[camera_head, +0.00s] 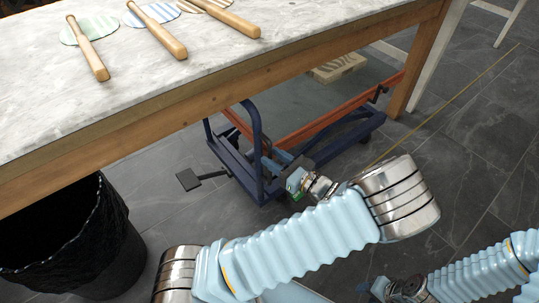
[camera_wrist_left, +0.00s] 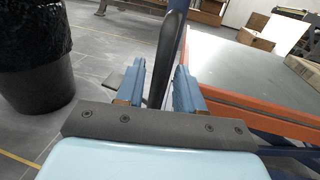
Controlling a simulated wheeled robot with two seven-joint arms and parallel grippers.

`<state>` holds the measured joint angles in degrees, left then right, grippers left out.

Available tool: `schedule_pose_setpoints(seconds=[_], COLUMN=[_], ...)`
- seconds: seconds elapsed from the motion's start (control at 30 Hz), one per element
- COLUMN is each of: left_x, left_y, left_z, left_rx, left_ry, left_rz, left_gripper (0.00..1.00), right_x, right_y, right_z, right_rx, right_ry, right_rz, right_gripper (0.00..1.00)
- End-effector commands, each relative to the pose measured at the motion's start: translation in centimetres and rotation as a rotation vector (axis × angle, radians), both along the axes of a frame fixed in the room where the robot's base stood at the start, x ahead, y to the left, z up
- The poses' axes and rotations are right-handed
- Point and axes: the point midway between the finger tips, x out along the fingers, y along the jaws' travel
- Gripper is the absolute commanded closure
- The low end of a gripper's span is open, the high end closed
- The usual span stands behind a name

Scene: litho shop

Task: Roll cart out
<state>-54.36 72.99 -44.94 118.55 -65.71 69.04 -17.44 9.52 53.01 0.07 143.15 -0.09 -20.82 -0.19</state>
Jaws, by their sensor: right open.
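The cart has a dark blue frame (camera_head: 235,168), orange side rails (camera_head: 335,112) and a grey deck (camera_wrist_left: 235,70), and stands partly under the table. Its upright blue handle (camera_head: 254,140) is at the near left end. My left gripper (camera_head: 297,182) is low beside this end. In the left wrist view, a dark upright bar (camera_wrist_left: 168,50) of the cart passes between the open fingers of my left gripper (camera_wrist_left: 160,85), with slim gaps showing beside it. My right gripper (camera_head: 388,288) is open and empty near the bottom edge, over the floor, apart from the cart.
The marble-topped table (camera_head: 180,65) stands over the cart, with a wooden leg (camera_head: 415,60) at its right end. A black bin (camera_head: 100,250) stands at lower left. A pale wooden piece (camera_head: 337,67) lies on the deck. The tiled floor to the right is clear, with a yellow line.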

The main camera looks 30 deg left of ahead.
Motion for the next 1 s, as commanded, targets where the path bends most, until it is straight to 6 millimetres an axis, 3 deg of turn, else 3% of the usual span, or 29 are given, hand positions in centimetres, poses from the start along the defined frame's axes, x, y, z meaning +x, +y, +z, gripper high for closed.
schedule_pose_setpoints(seconds=[0.17, 0.47, 0.73, 1.0], left_x=[0.3, 0.4, 0.4, 0.4], left_y=[1.7, 2.0, 2.0, 2.0], left_z=[0.0, 0.0, 0.0, 0.0], left_rx=[-0.001, -0.002, -0.002, -0.002], left_ry=[0.001, 0.001, 0.001, 0.001], left_rz=[0.000, -0.001, -0.001, -0.001], left_gripper=[0.63, 0.63, 1.00, 1.00], right_x=[0.0, 0.0, 0.0, 0.0], right_y=[0.0, 0.0, 0.0, 0.0], right_z=[0.0, 0.0, 0.0, 0.0], right_rx=[0.000, 0.000, 0.000, 0.000], right_ry=[0.000, 0.000, 0.000, 0.000], right_rz=[0.000, 0.000, 0.000, 0.000], right_gripper=[0.57, 0.57, 0.57, 0.57])
